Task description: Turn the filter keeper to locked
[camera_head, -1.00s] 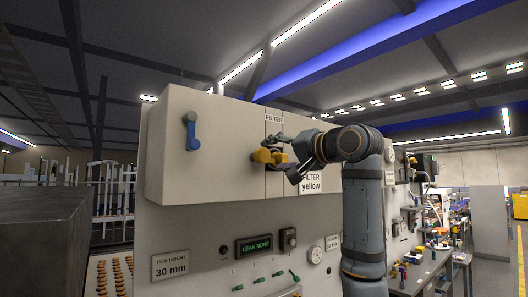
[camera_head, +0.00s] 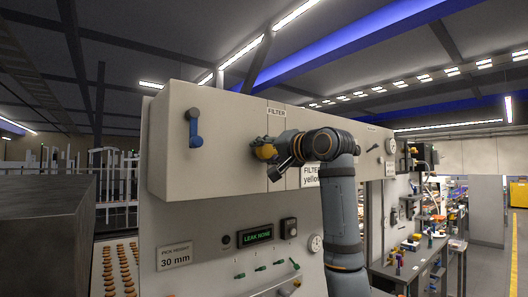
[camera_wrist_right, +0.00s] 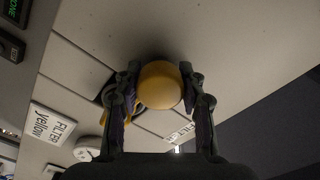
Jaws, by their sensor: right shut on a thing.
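The filter keeper (camera_head: 262,152) shows as a yellow, rounded piece on the front of the pale cabinet, below the FILTER label (camera_head: 277,113). In the right wrist view its yellow round end (camera_wrist_right: 159,86) sits between the two fingers, with another yellow part partly hidden behind the left finger. My right gripper (camera_head: 275,148) is shut on it; in the right wrist view the fingertips (camera_wrist_right: 160,78) flank it on both sides. The gripper and wrist hide part of the keeper, so its exact turn angle cannot be told. My left gripper is not in view.
A blue lever (camera_head: 195,128) hangs on the cabinet's left part. A "FILTER yellow" sign (camera_head: 310,176) is partly behind my arm. Below are a LEAK NONE display (camera_head: 256,237), green switches and a gauge (camera_head: 315,243). Biscuit rows (camera_head: 119,268) lie at lower left.

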